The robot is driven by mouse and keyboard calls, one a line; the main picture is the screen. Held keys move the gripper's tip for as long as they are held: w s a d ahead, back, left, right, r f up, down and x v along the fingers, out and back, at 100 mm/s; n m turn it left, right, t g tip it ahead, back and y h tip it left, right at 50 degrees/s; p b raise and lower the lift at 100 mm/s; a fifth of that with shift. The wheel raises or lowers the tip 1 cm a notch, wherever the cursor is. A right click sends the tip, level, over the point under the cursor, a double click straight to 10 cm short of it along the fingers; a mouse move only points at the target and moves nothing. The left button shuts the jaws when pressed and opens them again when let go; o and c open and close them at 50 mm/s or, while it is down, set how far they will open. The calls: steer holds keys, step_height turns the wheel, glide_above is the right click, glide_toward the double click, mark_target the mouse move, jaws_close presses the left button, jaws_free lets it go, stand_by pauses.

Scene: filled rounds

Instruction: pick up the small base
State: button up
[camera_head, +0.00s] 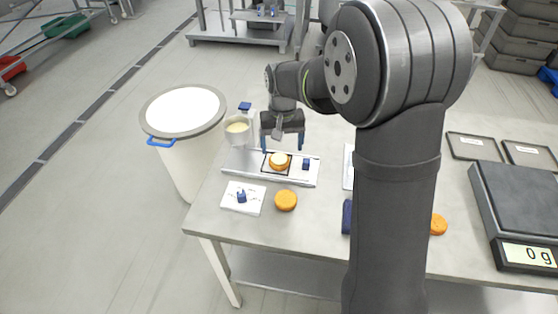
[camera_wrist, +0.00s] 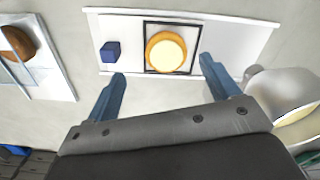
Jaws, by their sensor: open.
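An orange round with a pale cream top (camera_head: 279,160) sits inside a black square outline on a light board (camera_head: 235,164). It also shows in the wrist view (camera_wrist: 166,51). My gripper (camera_head: 282,146) is open and empty above the board, near this round. In the wrist view its blue fingers (camera_wrist: 164,82) are spread, with the round beyond the gap between them. A plain orange round (camera_head: 286,200) lies on the table in front of the board. An orange piece (camera_head: 438,224) lies right of my arm, partly hidden by it. I cannot tell which is the small base.
A blue cube (camera_head: 306,164) stands on the board beside the outline. A cup of cream (camera_head: 237,130) is at its left end. A white sheet with a blue item (camera_head: 241,196) lies in front. A scale (camera_head: 520,215) reads 0 g. A white bin (camera_head: 183,110) stands left of the table.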

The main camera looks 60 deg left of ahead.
mark_target(280, 161)
steer(key=f, duration=0.3)
steer(key=s+f, duration=0.1)
steer(key=f, duration=0.1)
steer(key=shift+f, duration=0.3)
steer(key=shift+w, duration=0.1)
steer(key=c, duration=0.8)
